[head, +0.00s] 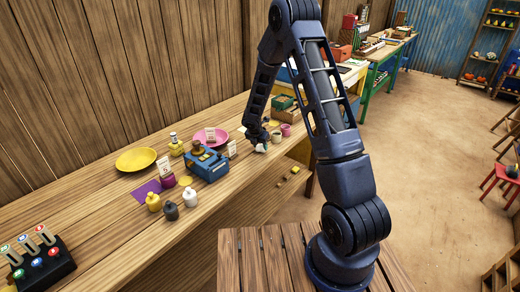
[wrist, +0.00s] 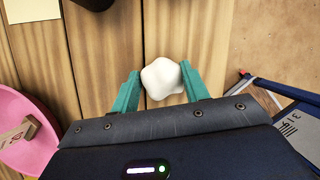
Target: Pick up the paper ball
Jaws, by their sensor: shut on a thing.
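The paper ball (wrist: 162,79) is a white, crumpled lump between the two teal fingers of my gripper (wrist: 160,88) in the wrist view. The fingers are shut on it, one on each side. In the head view the paper ball (head: 260,148) is a small white spot at the tip of my gripper (head: 258,144), over the wooden counter near its front edge. I cannot tell whether the ball touches the counter.
A pink plate (head: 211,136) and a blue box-like device (head: 206,164) stand left of my gripper. A pale cup (head: 276,137) and a pink cup (head: 286,130) stand close on its right. A yellow plate (head: 136,159) lies further left. Bare counter (head: 110,243) shows at the front left.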

